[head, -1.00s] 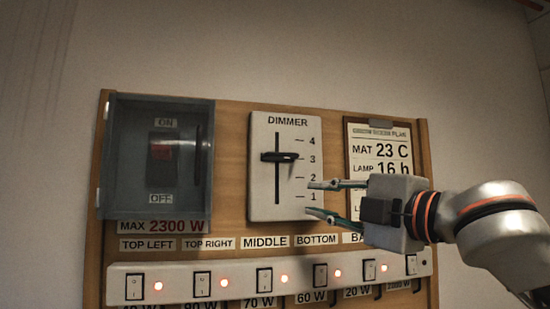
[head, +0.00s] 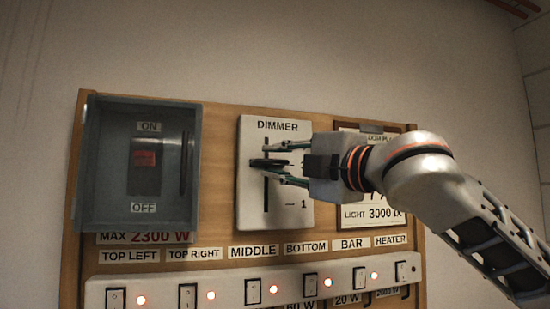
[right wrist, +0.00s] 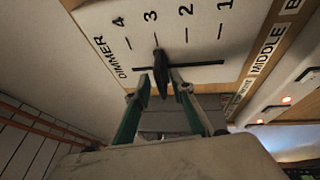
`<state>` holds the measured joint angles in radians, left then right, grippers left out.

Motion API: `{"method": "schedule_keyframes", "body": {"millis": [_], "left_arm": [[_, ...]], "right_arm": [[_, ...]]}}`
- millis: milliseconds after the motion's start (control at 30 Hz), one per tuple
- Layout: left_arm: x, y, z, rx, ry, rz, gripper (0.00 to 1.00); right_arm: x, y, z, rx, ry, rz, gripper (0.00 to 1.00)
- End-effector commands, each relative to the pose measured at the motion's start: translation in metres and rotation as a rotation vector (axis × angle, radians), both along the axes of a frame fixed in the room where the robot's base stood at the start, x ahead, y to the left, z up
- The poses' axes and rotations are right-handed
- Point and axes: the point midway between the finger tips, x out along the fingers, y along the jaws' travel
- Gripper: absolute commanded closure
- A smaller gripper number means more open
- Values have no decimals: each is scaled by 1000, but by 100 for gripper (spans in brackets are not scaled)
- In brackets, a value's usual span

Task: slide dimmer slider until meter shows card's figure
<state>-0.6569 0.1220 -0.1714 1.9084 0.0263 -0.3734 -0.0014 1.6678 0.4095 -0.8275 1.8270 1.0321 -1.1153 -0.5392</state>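The dimmer panel (head: 250,205) is a white plate with a vertical slot and a 1 to 4 scale. Its dark slider knob (head: 262,163) sits near the 3 mark; it also shows in the right wrist view (right wrist: 160,62). My right gripper (head: 279,163) has one finger above the knob and one below, apart from each other; in the right wrist view (right wrist: 161,78) the knob lies between the fingertips. I cannot tell if they touch it. The card (head: 372,213) is mostly hidden by my right arm; "LIGHT 3000 lx" shows. I see no meter. My left gripper is out of view.
A clear-covered ON/OFF switch box (head: 193,200) stands left of the dimmer. Below runs a white switch strip (head: 225,293) with several rocker switches and red lights. The wall above the wooden board (head: 220,118) is clear.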

Motion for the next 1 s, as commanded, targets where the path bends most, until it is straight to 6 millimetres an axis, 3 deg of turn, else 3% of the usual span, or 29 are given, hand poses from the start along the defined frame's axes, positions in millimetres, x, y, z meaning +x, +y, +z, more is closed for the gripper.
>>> {"method": "schedule_keyframes", "body": {"millis": [267, 300, 400, 633, 900, 1000], "left_arm": [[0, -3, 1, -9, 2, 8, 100], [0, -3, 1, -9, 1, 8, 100], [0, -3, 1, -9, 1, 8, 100], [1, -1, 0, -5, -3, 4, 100], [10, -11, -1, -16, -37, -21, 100], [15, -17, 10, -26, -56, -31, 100]], "right_arm": [[2, 2, 0, -1, 1, 0, 77], [2, 2, 0, -1, 1, 0, 80], [2, 2, 0, -1, 1, 0, 100], [2, 2, -3, -1, 1, 0, 100], [2, 2, -41, 0, 1, 1, 100], [2, 2, -42, 1, 1, 1, 100]]}}
